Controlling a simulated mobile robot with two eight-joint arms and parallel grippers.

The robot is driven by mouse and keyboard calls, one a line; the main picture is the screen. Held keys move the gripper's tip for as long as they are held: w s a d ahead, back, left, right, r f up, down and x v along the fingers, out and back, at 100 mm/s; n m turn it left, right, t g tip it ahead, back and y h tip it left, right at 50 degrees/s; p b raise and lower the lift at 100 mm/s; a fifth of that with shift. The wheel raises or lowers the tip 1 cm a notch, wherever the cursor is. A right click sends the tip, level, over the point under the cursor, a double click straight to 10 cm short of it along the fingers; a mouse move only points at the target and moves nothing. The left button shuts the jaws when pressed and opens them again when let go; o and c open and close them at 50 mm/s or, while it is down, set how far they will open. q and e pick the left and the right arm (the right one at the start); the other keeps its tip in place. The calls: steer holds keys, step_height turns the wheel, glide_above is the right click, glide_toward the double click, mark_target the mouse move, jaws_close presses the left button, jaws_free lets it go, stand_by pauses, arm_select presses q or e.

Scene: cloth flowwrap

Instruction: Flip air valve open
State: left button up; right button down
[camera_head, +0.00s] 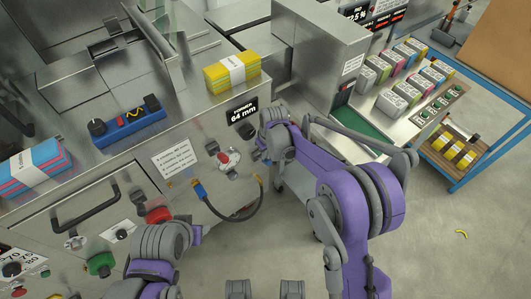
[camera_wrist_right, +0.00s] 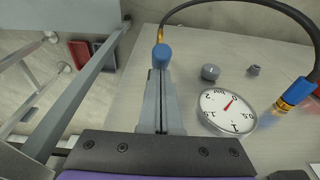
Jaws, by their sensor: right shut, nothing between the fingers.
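The air valve appears to be the blue-capped fitting (camera_wrist_right: 161,54) beside the hose's brass end (camera_wrist_right: 159,34) in the right wrist view. My right gripper (camera_wrist_right: 160,72) is shut and empty, its fingertips at or just in front of this blue cap; I cannot tell whether they touch. In the head view my right gripper (camera_head: 262,150) is against the machine front and mostly hidden by its own wrist. A round white gauge (camera_wrist_right: 229,111) with a red needle near 0 is right of the fingers. My left arm enters at the bottom left, but its fingers are not visible.
A black hose (camera_head: 240,215) loops from a blue and brass fitting (camera_head: 200,190) to the brass end. A red knob (camera_head: 224,158), a white label (camera_head: 174,158) and a black handle (camera_head: 85,208) are on the machine front. Open floor (camera_head: 450,260) lies to the right.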

steer(key=shift+s+d+f+t+b, duration=0.2)
steer(key=shift+s+t+b, duration=0.1)
steer(key=shift+b, duration=0.1)
steer(key=shift+f+y, duration=0.1)
steer(key=shift+y, duration=0.2)
steer(key=shift+s+d+f+t+y+b, duration=0.35)
steer(key=shift+s+f+t+b, duration=0.2)
steer(key=shift+b, duration=0.4)
step_height(320, 180, down, 10)
steer(key=s+d+t+y+b, duration=0.1)
steer(key=t+y+b, duration=0.3)
steer(key=b, duration=0.7)
steer(key=shift+s+d+r+t, duration=0.15)
steer(key=shift+s+d+t, duration=0.2)
steer(key=shift+s+t, duration=0.35)
steer(key=shift+b, duration=0.35)
